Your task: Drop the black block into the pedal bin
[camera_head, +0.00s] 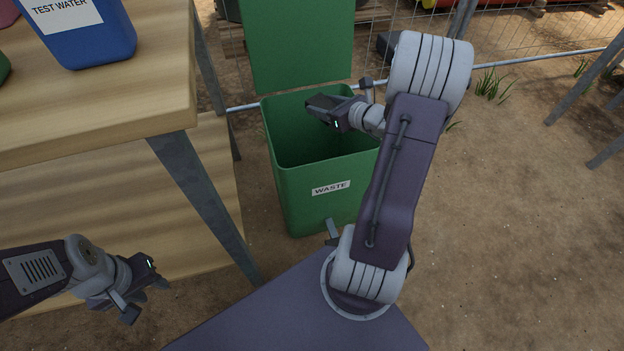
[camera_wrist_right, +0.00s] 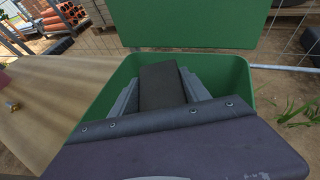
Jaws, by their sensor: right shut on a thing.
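The green pedal bin (camera_head: 318,190) stands on the dirt beside the table, with its lid (camera_head: 297,45) raised and a WASTE label on its front. My right gripper (camera_head: 322,105) is over the bin's open mouth. In the right wrist view it is shut on the black block (camera_wrist_right: 162,86), which sits between its two fingers with the green bin walls (camera_wrist_right: 232,78) around it. In the head view the block is hard to tell from the dark gripper. My left gripper (camera_head: 148,284) is at the lower left, away from the bin; its fingers are too unclear to judge.
A wooden table (camera_head: 100,95) with grey metal legs stands left of the bin. A blue container (camera_head: 85,35) labelled TEST WATER sits on it. A wire fence (camera_head: 520,55) runs behind the bin. Open dirt lies to the right.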

